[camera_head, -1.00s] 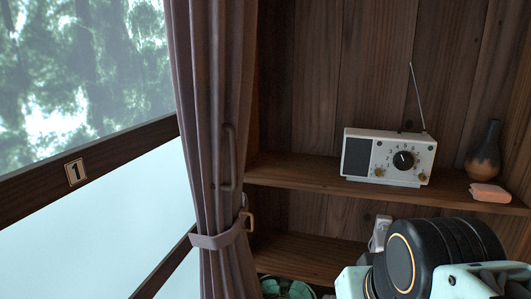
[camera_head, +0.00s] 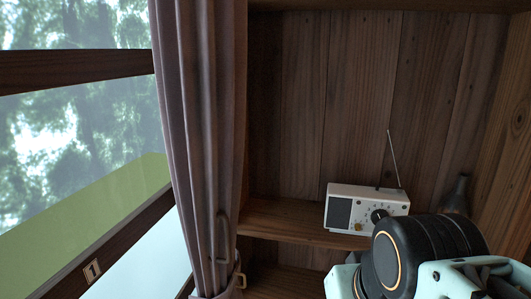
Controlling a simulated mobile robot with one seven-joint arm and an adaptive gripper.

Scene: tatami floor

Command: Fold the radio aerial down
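A white radio (camera_head: 352,208) with a dark speaker grille and a round dial stands on the wooden shelf. Its thin aerial (camera_head: 394,160) is up, rising from the top right of the radio and leaning slightly left. My arm, black and pale green, fills the lower right and covers the radio's lower right corner. My gripper's fingers cannot be made out in this view.
A dark vase (camera_head: 457,195) stands right of the radio, partly behind my arm. A mauve curtain (camera_head: 200,140) hangs left of the shelf (camera_head: 275,217), beside a window. The wall space above the radio is clear.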

